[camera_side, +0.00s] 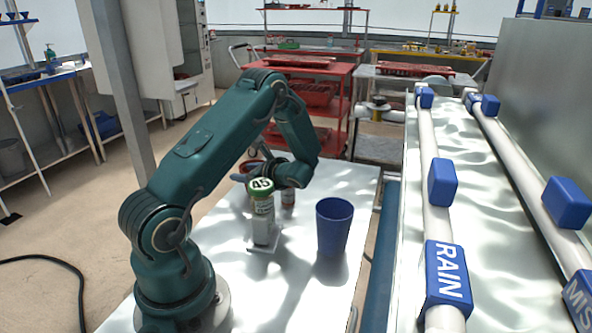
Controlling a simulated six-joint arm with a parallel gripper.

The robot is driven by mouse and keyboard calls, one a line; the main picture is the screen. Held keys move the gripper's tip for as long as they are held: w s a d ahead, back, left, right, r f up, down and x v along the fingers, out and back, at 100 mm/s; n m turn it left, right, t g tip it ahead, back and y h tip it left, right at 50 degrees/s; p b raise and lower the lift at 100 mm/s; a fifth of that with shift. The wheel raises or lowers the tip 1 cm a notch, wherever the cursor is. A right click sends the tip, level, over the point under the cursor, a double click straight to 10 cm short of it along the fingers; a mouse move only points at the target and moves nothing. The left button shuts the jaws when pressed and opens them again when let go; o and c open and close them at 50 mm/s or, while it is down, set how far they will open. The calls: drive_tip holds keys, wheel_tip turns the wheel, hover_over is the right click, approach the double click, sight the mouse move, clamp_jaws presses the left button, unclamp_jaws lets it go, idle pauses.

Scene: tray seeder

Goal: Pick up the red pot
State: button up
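A small red pot (250,164), mostly hidden, shows as a reddish rim behind my gripper, near the far left part of the white table. My gripper (247,178) is low over the table at the end of the green arm, beside or in front of the pot. The wrist and the green-capped bottle cover much of this spot. I cannot tell whether the fingers are open or shut, or whether they touch the pot.
A green-capped bottle marked 45 (262,210) stands on a pale block, close in front of my gripper. A blue cup (334,228) stands to the right. A small brownish jar (288,199) is behind the bottle. White pipes with blue blocks (442,182) line the right side.

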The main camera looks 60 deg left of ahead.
clamp_jaws()
drive_tip(key=shift+r, duration=0.15)
